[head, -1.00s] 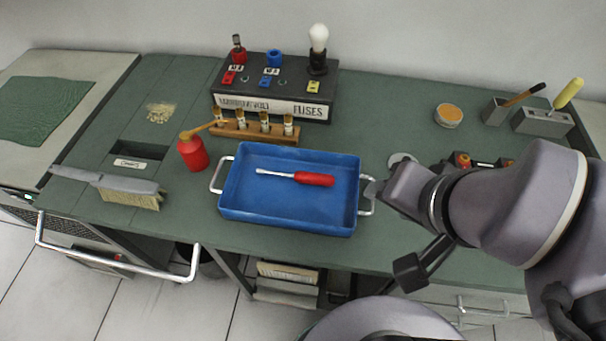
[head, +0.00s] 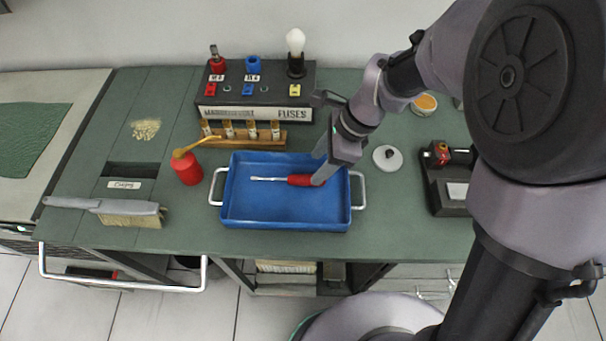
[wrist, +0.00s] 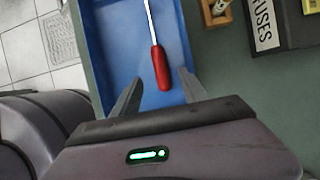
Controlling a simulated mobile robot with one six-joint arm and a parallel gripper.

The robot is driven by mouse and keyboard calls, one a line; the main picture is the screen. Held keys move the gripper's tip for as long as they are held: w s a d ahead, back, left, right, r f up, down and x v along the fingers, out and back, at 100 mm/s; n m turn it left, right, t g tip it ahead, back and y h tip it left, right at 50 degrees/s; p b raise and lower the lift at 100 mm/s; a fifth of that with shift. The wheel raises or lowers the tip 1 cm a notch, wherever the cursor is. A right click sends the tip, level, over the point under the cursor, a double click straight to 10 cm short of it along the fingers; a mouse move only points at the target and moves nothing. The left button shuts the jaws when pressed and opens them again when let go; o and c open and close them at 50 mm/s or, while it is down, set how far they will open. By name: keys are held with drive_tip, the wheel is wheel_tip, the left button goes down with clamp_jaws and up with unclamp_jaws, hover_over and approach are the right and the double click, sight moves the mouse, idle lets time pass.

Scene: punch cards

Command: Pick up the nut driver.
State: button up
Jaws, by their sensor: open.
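The nut driver (head: 293,180) has a red handle and a thin silver shaft. It lies in the blue tray (head: 245,212), its shaft pointing left in the head view. In the wrist view the nut driver (wrist: 160,68) shows whole handle and part of the shaft, which runs up out of the frame. My gripper (head: 320,175) is over the right part of the tray at the handle end. In the wrist view my gripper's (wrist: 157,88) two fingers are spread apart, with the handle end between them and a gap on each side. I cannot tell the exact height between fingers and handle.
A fuse box (head: 256,95) and a wooden fuse rack (head: 244,139) stand behind the tray. A red bottle (head: 187,168) stands left of it, and a brush (head: 120,210) lies further left. A pale round disc (head: 387,158) and a dark device (head: 445,180) are to the right.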

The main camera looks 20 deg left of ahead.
sight(308, 177)
drive_tip(key=b+x, duration=0.3)
drive_tip(key=x, duration=0.3)
drive_tip(key=shift+a+f, duration=0.1)
drive_tip(key=shift+f, duration=0.15)
drive_tip(key=shift+r, duration=0.1)
clamp_jaws()
